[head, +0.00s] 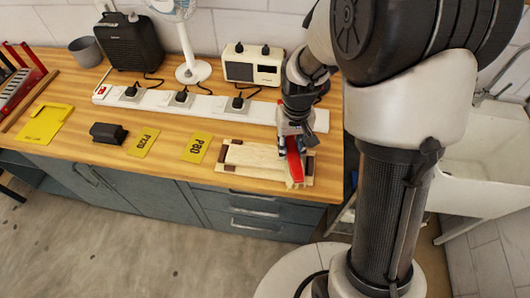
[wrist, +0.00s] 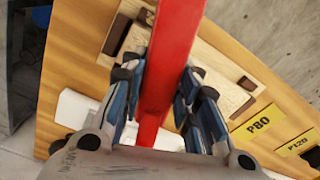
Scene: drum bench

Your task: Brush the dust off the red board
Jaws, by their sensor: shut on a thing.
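My gripper (head: 292,138) is shut on a long red thing (head: 294,166), which looks like a brush handle with a pale tan tip. In the wrist view the red thing (wrist: 172,45) runs between both fingers of the gripper (wrist: 158,88). The red thing is over the right part of a pale wooden board (head: 255,155). I cannot tell whether its tip touches the board. The board lies among dark brown blocks at its edges, which also show in the wrist view (wrist: 130,38). No flat red board shows, and dust cannot be made out.
Yellow sheets marked P80 (head: 196,150) and P120 (head: 143,142), a dark block (head: 109,132) and a yellow piece (head: 44,123) lie left on the bench. Behind are a white power strip (head: 209,105), a radio (head: 253,66) and a fan (head: 193,72). The bench's front edge is close to the board.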

